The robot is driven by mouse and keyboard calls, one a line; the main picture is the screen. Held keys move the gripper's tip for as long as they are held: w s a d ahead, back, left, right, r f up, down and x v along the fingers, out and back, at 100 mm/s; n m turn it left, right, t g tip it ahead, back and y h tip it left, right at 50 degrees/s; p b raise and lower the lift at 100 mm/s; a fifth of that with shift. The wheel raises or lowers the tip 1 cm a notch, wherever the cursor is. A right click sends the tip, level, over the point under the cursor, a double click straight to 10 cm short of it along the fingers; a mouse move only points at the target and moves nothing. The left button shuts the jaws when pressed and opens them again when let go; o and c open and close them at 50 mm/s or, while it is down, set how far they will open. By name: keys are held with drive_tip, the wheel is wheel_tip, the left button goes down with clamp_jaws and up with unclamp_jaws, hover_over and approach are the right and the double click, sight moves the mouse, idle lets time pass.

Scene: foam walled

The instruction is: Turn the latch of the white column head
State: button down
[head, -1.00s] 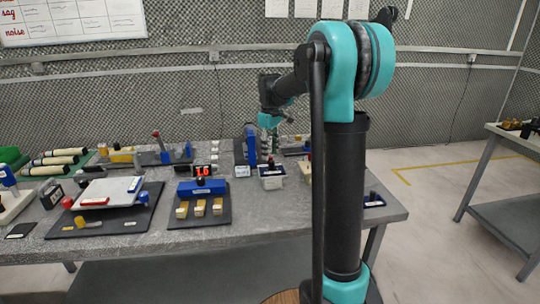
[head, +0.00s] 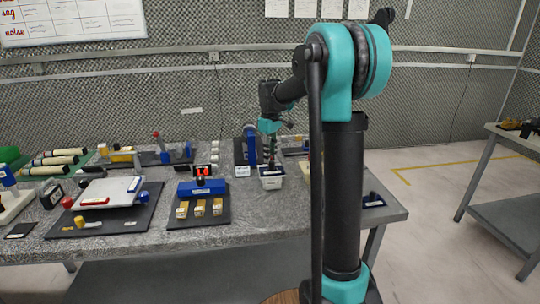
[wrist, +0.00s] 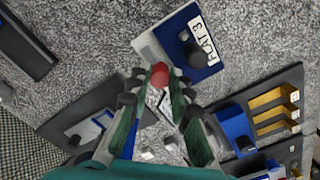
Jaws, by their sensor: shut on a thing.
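A small pale box with a label (head: 271,183) stands on the table, below my gripper (head: 271,163). It seems to be the white column head, but I cannot be sure. In the wrist view, a round red knob (wrist: 160,74) lies at the tips of my gripper (wrist: 158,88). My gripper is shut on this knob from above. A pale labelled surface shows between the fingers. The rest of the latch is hidden by the fingers, and in the head view the knob is hidden too.
A blue block (head: 201,187) with several yellow pieces stands left of my gripper. A blue post (head: 250,145) stands close behind. A blue and white plate marked PLAT 3 (wrist: 195,42) lies nearby. Bare tabletop (head: 285,215) is free in front.

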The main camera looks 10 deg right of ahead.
drive_tip(key=shift+m, duration=0.3)
drive_tip(key=m, duration=0.3)
drive_tip(key=shift+m, duration=0.3)
drive_tip(key=m, duration=0.4)
drive_tip(key=shift+m, duration=0.3)
drive_tip(key=m, duration=0.4)
drive_tip(key=shift+m, duration=0.3)
drive_tip(key=shift+a+m, duration=0.1)
drive_tip(key=shift+m, duration=2.1)
drive_tip(key=c, duration=1.4)
unclamp_jaws()
drive_tip(key=shift+o, duration=0.2)
